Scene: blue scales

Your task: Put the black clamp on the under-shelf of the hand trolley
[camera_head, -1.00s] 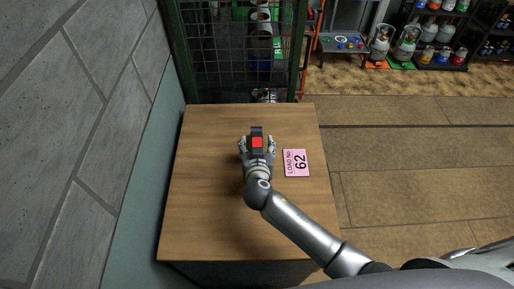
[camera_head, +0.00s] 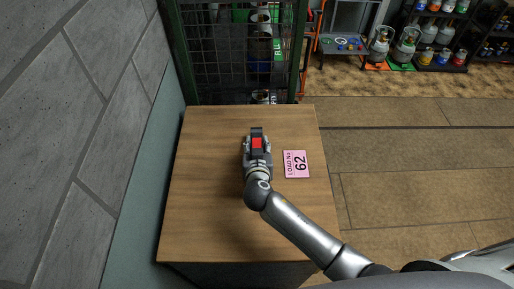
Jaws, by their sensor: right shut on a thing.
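The black clamp (camera_head: 257,131), with a red patch on it, is at the middle of the wooden table top. My right gripper (camera_head: 257,148) reaches it from the front and is shut on it, with fingers on both sides. Whether the clamp still touches the table cannot be told from above. My left gripper is not in view. I cannot clearly make out the hand trolley or its under-shelf; a grey stand (camera_head: 342,43) with small blue items on it is at the back, right of the cage.
A green mesh cage (camera_head: 215,60) stands behind the table. A grey wall (camera_head: 60,130) is at left. Gas cylinders (camera_head: 405,48) and shelves are at back right; the floor at right is clear.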

